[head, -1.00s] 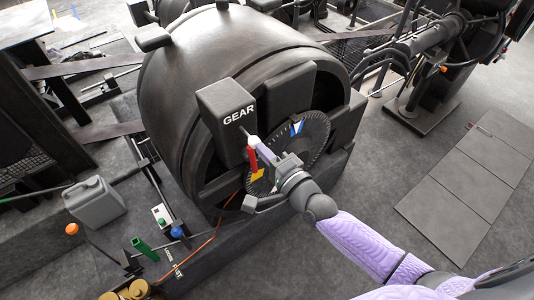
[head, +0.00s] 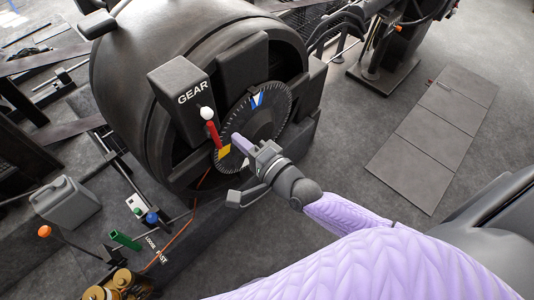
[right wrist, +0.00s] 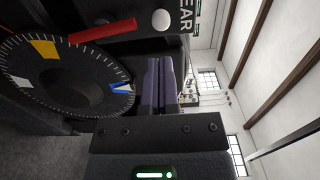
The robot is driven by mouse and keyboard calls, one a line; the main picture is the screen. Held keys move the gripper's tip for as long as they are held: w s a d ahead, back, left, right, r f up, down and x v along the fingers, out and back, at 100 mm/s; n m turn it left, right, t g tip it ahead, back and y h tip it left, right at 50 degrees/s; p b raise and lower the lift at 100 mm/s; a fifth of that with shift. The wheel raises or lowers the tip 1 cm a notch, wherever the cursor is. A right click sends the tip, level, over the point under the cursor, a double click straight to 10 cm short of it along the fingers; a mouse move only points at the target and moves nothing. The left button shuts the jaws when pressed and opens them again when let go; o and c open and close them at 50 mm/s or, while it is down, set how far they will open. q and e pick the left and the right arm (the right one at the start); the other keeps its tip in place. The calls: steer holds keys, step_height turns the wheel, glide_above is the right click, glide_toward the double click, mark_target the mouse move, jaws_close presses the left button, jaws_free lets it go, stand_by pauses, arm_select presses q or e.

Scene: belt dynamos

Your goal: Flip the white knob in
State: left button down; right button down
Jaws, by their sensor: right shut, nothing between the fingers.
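In the right wrist view, the knob (right wrist: 161,20) and red lever (right wrist: 102,31) lie beyond the shut fingers (right wrist: 158,82). My left gripper is not in view.
The big dark drum housing (head: 190,45) stands behind the dial. A grey canister (head: 65,203), a green lever (head: 125,241) and an orange-topped lever (head: 45,231) are at the lower left.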

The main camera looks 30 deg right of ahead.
steer(key=v, duration=0.6)
steer(key=shift+s, duration=0.1)
